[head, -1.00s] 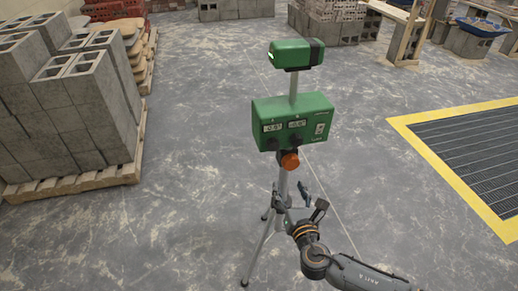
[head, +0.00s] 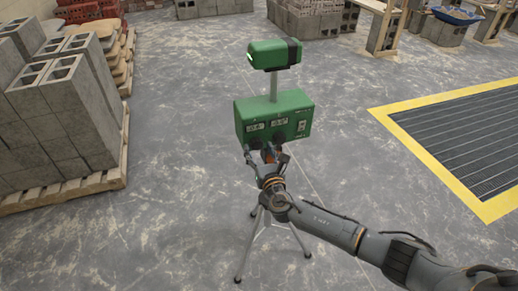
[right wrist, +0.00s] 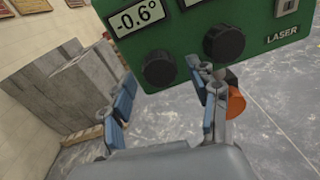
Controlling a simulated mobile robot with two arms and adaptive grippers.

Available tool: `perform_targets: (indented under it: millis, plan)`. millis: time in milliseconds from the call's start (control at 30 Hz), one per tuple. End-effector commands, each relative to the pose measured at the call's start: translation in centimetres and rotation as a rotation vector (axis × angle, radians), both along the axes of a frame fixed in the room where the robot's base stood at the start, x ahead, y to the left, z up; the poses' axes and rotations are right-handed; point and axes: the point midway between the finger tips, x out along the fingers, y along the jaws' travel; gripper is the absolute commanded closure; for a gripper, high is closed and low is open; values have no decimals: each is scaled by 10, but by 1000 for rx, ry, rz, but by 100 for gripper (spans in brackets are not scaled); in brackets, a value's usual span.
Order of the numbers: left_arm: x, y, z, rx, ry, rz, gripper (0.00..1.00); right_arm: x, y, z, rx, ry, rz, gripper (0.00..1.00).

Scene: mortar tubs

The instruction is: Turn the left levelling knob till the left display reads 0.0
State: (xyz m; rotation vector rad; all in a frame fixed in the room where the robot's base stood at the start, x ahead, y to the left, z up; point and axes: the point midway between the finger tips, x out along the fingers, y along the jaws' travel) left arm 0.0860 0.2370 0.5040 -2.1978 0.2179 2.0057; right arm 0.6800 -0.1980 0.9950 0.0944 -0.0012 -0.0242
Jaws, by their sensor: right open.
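The green laser box (head: 290,103) stands on a tripod, with two small displays and dark knobs on its front. In the right wrist view the left display (right wrist: 138,17) reads -0.6°. The dark left knob (right wrist: 158,68) sits just below it. The second display (right wrist: 185,3) is cut off by the frame's top, and a second dark knob (right wrist: 223,42) is to the right. My right gripper (head: 265,158) is open and empty at the box's lower front; in the right wrist view its fingers (right wrist: 163,98) stand apart below the left knob, one toward each side. My left gripper is out of view.
An orange knob (right wrist: 236,100) under the box is close behind my right finger. The tripod legs (head: 250,245) spread below my arm. Grey blocks on a pallet (head: 110,183) stand at left, and a yellow-edged floor grate (head: 455,140) lies at right. The floor between is clear.

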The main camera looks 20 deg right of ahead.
Motion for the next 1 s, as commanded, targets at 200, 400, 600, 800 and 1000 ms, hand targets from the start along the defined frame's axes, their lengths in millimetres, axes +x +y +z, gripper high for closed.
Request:
perform_targets:
  millis: [200,400,600,800,1000]
  plan:
    - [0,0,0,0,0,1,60,5,0,0,1,1,0,40]
    - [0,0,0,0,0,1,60,5,0,0,1,0,0,50]
    - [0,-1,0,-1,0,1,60,4,0,0,1,0,0,91]
    - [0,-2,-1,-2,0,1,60,4,0,0,9,1,0,94]
    - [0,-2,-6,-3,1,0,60,4,0,-1,66,2,-1,94]
